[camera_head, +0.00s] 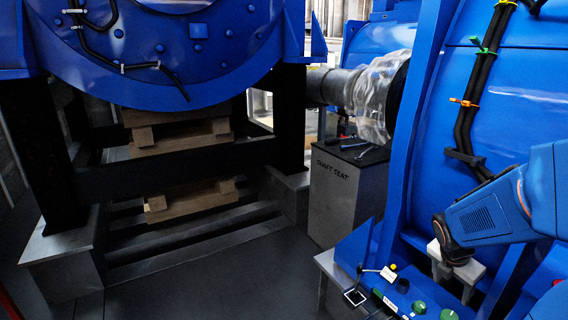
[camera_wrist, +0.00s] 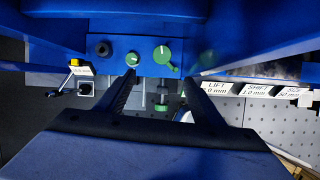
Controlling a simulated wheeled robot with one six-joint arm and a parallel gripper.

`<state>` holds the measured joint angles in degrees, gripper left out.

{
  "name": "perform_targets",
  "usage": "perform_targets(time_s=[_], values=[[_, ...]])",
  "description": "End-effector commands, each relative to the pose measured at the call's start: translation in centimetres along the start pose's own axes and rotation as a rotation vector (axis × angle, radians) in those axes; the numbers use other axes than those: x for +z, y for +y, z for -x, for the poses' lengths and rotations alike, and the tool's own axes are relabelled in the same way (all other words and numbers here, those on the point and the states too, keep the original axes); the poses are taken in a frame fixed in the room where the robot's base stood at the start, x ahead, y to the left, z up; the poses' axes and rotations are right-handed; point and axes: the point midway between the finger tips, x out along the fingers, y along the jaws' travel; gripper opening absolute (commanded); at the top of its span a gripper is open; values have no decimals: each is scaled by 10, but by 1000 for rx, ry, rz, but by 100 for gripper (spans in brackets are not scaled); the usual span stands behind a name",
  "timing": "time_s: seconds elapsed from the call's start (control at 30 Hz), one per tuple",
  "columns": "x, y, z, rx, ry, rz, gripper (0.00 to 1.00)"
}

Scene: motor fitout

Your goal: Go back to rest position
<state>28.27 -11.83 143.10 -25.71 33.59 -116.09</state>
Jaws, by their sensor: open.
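My gripper (camera_wrist: 160,82) shows in the wrist view with its two dark fingers spread apart and nothing between them that it holds. The fingertips are close to the lower edge of a blue panel (camera_wrist: 115,60) with green knobs (camera_wrist: 162,54). I cannot tell if they touch it. A small metal part with a green end (camera_wrist: 162,105) is seen between the fingers, below the panel.
A large blue motor housing (camera_head: 510,90) stands close on the right. A grey block marked "SHAFT SEAT" (camera_head: 333,205) holds small tools on top. A blue machine on black legs (camera_head: 40,150) stands left, with wooden blocks (camera_head: 190,200) beneath. Dark floor (camera_head: 190,290) is clear in front.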

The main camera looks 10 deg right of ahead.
Motion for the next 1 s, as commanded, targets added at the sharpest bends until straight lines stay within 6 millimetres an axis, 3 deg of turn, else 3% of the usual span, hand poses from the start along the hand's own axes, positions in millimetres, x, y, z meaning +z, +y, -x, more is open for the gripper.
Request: perform_targets(time_s=[0.5,1.0], values=[[-83,17,104,127,118,-886,62],[-176,-7,187,69,427,-1713,62]])
